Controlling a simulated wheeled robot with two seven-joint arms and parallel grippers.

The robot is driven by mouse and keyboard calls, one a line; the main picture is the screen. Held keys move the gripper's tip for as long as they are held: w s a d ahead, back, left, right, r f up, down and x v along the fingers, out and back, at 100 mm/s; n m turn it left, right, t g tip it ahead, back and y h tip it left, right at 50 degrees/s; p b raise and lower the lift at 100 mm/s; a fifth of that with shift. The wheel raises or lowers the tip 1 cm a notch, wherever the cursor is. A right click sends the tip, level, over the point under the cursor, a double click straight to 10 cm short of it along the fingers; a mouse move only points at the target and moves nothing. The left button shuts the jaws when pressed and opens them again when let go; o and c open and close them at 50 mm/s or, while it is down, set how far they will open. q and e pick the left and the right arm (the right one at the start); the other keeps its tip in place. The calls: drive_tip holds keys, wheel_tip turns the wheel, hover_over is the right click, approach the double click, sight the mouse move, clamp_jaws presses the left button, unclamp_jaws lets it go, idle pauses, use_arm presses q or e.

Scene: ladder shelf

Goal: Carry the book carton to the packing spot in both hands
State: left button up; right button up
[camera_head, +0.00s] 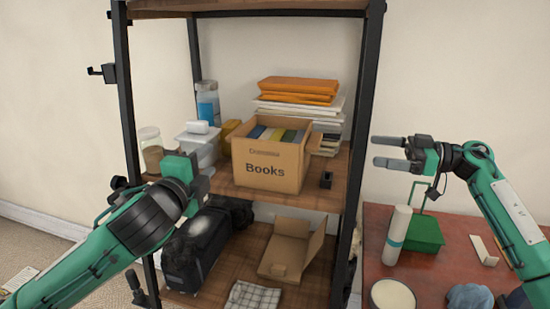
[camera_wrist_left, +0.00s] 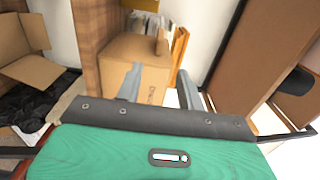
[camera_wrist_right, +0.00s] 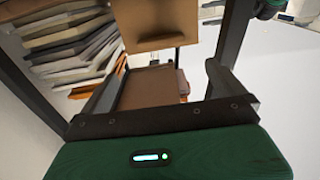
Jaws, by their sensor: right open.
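The book carton (camera_head: 266,166) is a brown open-topped cardboard box marked "Books", full of upright books, on the middle shelf (camera_head: 222,186). My left gripper (camera_head: 188,170) is in front of the shelf, left of the carton; its fingers are hidden in the head view. In the left wrist view its fingers (camera_wrist_left: 160,72) are apart, with the carton (camera_wrist_left: 130,50) beyond them. My right gripper (camera_head: 388,151) is open and empty, right of the shelf's right post. In the right wrist view its fingers (camera_wrist_right: 158,85) are apart, facing cardboard that appears to be the carton (camera_wrist_right: 155,30). I cannot tell which place is the packing spot.
Orange envelopes (camera_head: 298,90) and stacked papers stand behind the carton. A white tub (camera_head: 200,148) and jars are left of it. A small black object (camera_head: 326,180) is at its right. The red table (camera_head: 442,270) holds a green box (camera_head: 425,233) and a white roll (camera_head: 397,236).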

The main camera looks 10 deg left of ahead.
sight(228, 139)
use_arm(q)
drive_tip(key=w, duration=0.4)
drive_tip(key=w+d, duration=0.1)
drive_tip(key=w, duration=0.4)
drive_tip(key=w+d, duration=0.1)
drive_tip(key=w, duration=0.3)
drive_tip(key=shift+w, duration=0.35)
use_arm(e)
drive_tip(key=a, duration=0.4)
drive_tip(key=w+a, duration=0.1)
drive_tip(key=a, duration=0.4)
drive_tip(key=w+a, duration=0.1)
drive_tip(key=a, duration=0.3)
drive_tip(key=shift+a, duration=0.35)
use_arm(q)
drive_tip(key=c, duration=0.7)
use_arm(e)
drive_tip(key=c, duration=0.7)
use_arm(q)
clamp_jaws()
use_arm(e)
drive_tip(key=c, duration=1.1)
use_arm(q)
drive_tip(key=shift+r, duration=0.25)
use_arm(e)
drive_tip(key=shift+o, duration=0.2)
drive_tip(key=shift+r, duration=0.3)
drive_tip(key=shift+w, duration=0.1)
